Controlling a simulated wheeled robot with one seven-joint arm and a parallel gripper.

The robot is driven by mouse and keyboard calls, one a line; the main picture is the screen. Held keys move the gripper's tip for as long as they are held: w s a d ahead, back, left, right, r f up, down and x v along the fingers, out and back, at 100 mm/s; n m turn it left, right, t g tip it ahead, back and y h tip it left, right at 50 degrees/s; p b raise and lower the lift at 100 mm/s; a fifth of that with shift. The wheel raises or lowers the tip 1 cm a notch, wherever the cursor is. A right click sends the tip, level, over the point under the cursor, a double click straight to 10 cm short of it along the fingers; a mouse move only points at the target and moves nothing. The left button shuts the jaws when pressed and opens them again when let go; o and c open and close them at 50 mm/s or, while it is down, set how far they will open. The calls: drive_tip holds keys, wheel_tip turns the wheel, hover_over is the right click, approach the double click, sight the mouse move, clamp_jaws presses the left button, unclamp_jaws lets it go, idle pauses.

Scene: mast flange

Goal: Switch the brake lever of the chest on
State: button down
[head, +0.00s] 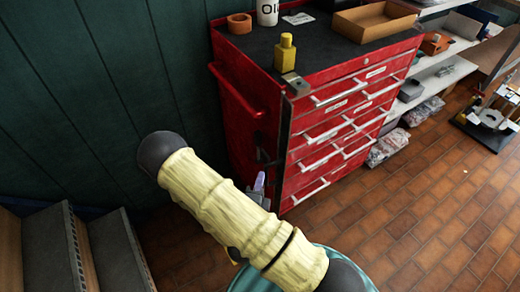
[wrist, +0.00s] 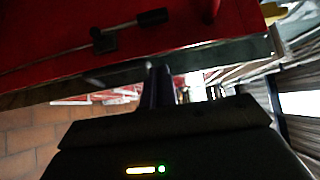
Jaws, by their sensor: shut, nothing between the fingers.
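The red chest (head: 240,110) stands against the dark green wall in the head view. Its side fills the top of the wrist view (wrist: 60,30). On that side the brake lever (wrist: 122,26) is a thin metal rod with a black knob at its right end and a black pivot block at its left; it lies nearly level in this view, slightly tilted. In the head view a small dark part, probably the lever, shows low on the side. My gripper (wrist: 157,88) is shut and empty, below the lever in the wrist view and apart from it. In the head view my arm partly hides it.
A yellow bottle (head: 285,53), an orange ring (head: 240,23) and a cardboard tray (head: 376,20) stand on the chest. Steps (head: 88,250) stand at left. Brick floor (head: 400,235) is clear at right.

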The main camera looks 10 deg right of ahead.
sight(258, 148)
drive_tip(key=shift+w, duration=0.1)
drive_tip(key=b+x, duration=0.7)
drive_tip(key=shift+w+d+f+b, duration=0.15)
drive_tip(key=shift+w+b, duration=0.15)
drive_tip(key=shift+w, duration=0.05)
drive_tip(key=w+p, duration=0.1)
drive_tip(key=w, duration=0.4)
drive_tip(key=shift+w, duration=0.4)
drive_tip(key=shift+w+r, duration=0.1)
drive_tip(key=shift+r, duration=0.1)
